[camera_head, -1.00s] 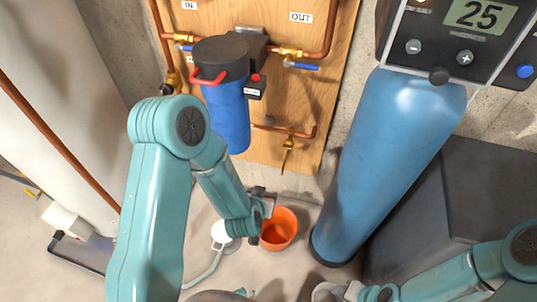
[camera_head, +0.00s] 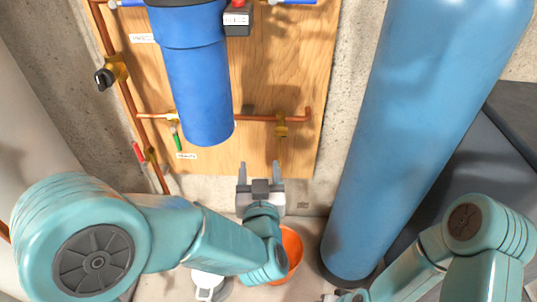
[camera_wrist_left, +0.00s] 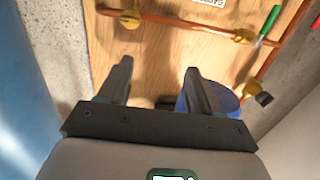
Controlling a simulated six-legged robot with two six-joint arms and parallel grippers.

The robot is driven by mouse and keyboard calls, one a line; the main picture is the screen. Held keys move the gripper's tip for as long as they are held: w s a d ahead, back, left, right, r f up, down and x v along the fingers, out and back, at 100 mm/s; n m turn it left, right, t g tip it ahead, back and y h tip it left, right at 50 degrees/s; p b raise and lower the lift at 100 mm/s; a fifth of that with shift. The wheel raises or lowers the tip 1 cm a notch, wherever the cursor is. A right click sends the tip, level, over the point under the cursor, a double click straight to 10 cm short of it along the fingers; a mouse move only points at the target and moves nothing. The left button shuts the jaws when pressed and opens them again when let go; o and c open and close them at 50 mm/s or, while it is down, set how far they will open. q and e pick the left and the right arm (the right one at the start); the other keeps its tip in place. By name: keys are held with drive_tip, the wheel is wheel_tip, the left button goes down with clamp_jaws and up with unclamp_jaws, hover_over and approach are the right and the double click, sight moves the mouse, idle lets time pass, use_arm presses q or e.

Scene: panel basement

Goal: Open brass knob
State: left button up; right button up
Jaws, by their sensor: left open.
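A brass valve (camera_head: 281,130) sits on the copper pipe low on the wooden panel, with a thin brass stem hanging below it. It also shows in the left wrist view (camera_wrist_left: 130,20). A second brass fitting (camera_head: 117,68) with a black knob is at upper left; which one is the brass knob I cannot tell. My left gripper (camera_head: 259,172) is open and empty, just below the first valve, its right finger overlapping the stem's lower end. I cannot tell whether they touch. Its fingers show apart in the left wrist view (camera_wrist_left: 157,66). My right gripper (camera_head: 345,296) is partly cut off at the bottom edge.
A blue filter housing (camera_head: 200,90) hangs on the wooden panel. A green-handled valve (camera_head: 177,140) and a red handle (camera_head: 139,152) are at left. A tall blue tank (camera_head: 400,150) stands at right. An orange bucket (camera_head: 293,245) is on the floor behind my left arm.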

use_arm(q)
drive_tip(key=s+d+f+h+b, duration=0.2)
drive_tip(key=d+b, duration=0.1)
drive_tip(key=d, duration=0.1)
approach(280, 135)
drive_tip(key=shift+m+t, duration=0.3)
drive_tip(key=shift+m, duration=0.1)
drive_tip(key=w, duration=0.9)
drive_tip(key=shift+d+f, duration=0.2)
drive_tip(key=shift+f, duration=0.05)
use_arm(e)
drive_tip(key=f, duration=0.4)
drive_tip(key=shift+d+f, duration=0.25)
use_arm(q)
drive_tip(key=c, duration=1)
